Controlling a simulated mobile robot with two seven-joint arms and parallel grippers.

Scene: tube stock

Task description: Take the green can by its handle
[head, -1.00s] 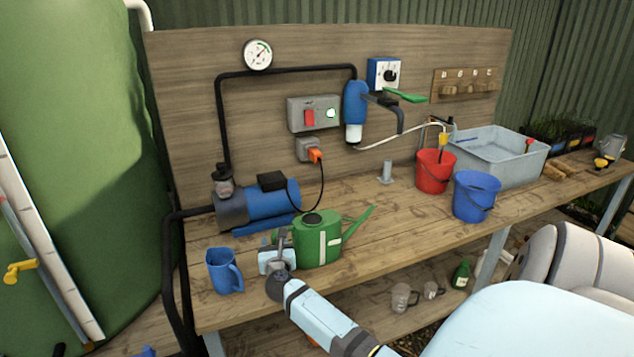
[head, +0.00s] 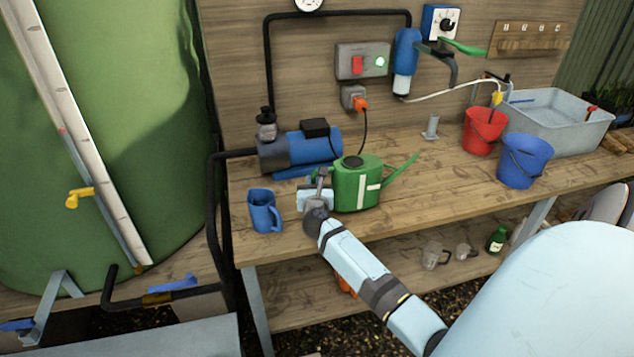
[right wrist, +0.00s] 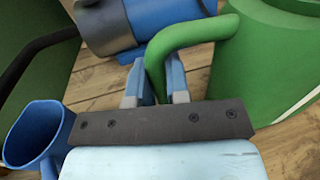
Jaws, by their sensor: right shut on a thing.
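The green can (head: 357,186) stands upright on the wooden bench, its spout pointing right and a pale mark on its side. Its green handle (right wrist: 172,58) shows in the right wrist view, curving down between the fingers. My right gripper (head: 322,188) is at the left side of the can, and in the right wrist view it (right wrist: 158,84) is shut on the handle. The can's body (right wrist: 262,65) is to the right of the fingers there. My left gripper is not in view.
A blue jug (head: 263,210) stands just left of my right gripper. A blue pump (head: 312,148) is behind the can. A red bucket (head: 484,131) and a blue bucket (head: 524,161) stand further right. Bare bench top (head: 440,170) lies between the can and the buckets.

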